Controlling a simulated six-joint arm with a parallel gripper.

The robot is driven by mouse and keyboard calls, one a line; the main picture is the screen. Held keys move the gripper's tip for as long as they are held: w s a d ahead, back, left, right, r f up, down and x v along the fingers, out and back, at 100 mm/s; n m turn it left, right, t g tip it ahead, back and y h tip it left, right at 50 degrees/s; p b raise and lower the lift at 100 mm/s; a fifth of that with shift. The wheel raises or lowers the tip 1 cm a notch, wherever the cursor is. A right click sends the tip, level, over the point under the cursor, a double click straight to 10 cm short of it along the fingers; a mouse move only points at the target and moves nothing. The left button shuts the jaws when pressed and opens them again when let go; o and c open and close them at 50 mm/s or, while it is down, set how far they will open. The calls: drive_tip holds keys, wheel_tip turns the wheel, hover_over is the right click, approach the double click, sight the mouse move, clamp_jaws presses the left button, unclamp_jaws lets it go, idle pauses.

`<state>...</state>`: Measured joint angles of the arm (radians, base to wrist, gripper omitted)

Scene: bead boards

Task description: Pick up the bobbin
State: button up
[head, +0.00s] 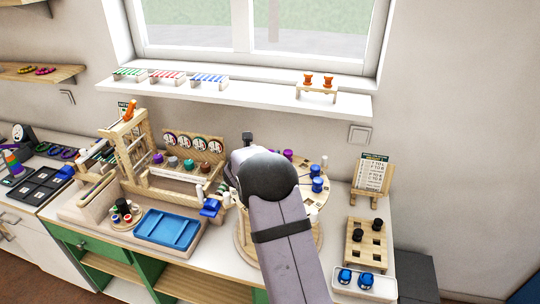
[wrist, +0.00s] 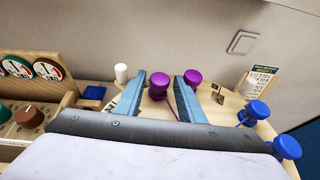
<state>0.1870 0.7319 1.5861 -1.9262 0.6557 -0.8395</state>
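Bobbin-like spools stand on a round wooden board (head: 307,215). Two are purple; the left purple bobbin (wrist: 158,84) appears between my fingers in the wrist view, and the other purple bobbin (wrist: 192,77) shows by the right fingertip. Two blue bobbins (wrist: 258,108) stand to the right; they also show in the head view (head: 317,185). A white peg or bobbin (wrist: 121,72) is left of my fingers. My gripper (wrist: 161,78) is open, with no visible contact; depth is hard to judge. In the head view my wrist hides much of the board and the fingers.
A card on an easel (head: 372,172) and a wooden block with holes (head: 366,243) stand to the right. A tray with blue knobs (head: 364,288) is at the front right. A wooden frame (head: 128,140) and blue tray (head: 168,230) are left. A shelf (head: 230,93) runs behind.

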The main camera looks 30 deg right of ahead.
drive_tip(key=shift+p+x, duration=0.55)
drive_tip(key=shift+x, duration=0.9)
drive_tip(key=c, duration=0.8)
drive_tip(key=shift+r, duration=0.1)
drive_tip(key=shift+r, duration=0.1)
